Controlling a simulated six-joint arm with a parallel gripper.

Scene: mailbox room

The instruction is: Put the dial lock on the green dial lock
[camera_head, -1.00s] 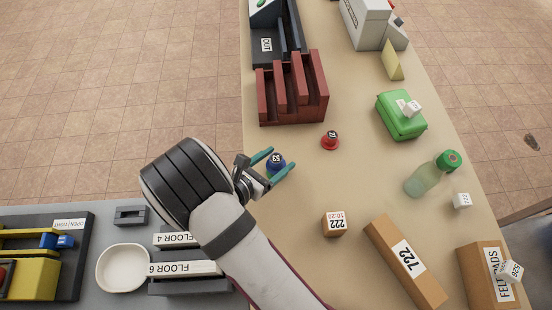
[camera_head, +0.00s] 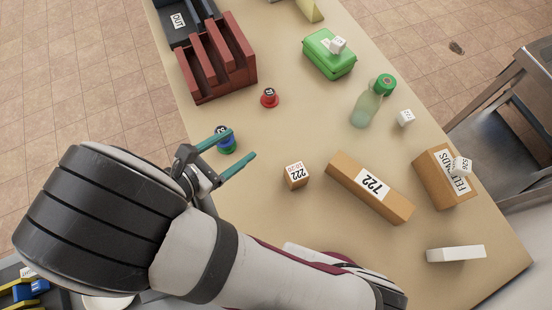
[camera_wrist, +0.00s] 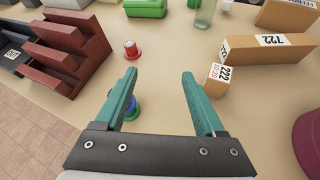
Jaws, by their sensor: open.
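A small blue dial lock with a label on top (camera_head: 222,131) is at the left side of the tan table, with green showing directly under it (camera_head: 227,149); it looks stacked on the green dial lock. My gripper (camera_head: 243,143) is open and empty, just above and beside the two. One finger partly covers them. In the wrist view the blue and green parts (camera_wrist: 134,107) peek out beside the left finger, mostly hidden by it, so contact with the finger cannot be told. A red dial lock (camera_head: 269,98) stands farther back on the table.
A dark red slotted rack (camera_head: 215,65) stands at the back left. A numbered cube (camera_head: 296,176), a long 722 box (camera_head: 370,187), a green case (camera_head: 329,55), a bottle (camera_head: 368,105) and a felt-pads box (camera_head: 445,178) stand to the right. The table between the red lock and the bottle is clear.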

